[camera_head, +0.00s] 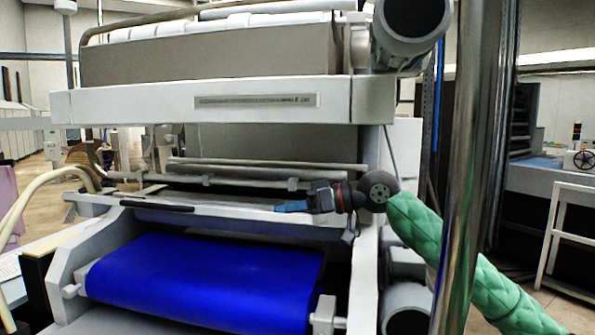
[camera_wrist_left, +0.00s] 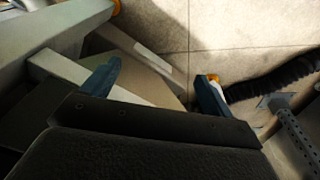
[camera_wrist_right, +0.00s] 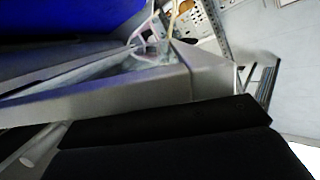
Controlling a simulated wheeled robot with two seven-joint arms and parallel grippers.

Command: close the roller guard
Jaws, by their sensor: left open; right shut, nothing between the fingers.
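The sheeter stands in front of me, with a blue belt (camera_head: 205,280) below a pale flat panel with a long black handle (camera_head: 157,205) on its left part. I take this panel as the roller guard (camera_head: 235,211); it lies low, and the gap with rods and rollers above it is uncovered. My right gripper (camera_head: 283,207) is shut and empty, its blue fingertips at the panel's right half; I cannot tell whether they touch it. In the right wrist view the fingers are hidden. My left gripper (camera_wrist_left: 155,87) is open and empty, away from the panel, above the floor.
A grey upper housing (camera_head: 225,101) overhangs the roller gap. A shiny vertical post (camera_head: 470,160) stands close at the right, in front of my green-sleeved right arm. Pale hoses (camera_head: 40,185) curve at the left. A dark corrugated hose (camera_wrist_left: 275,80) lies near my left gripper.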

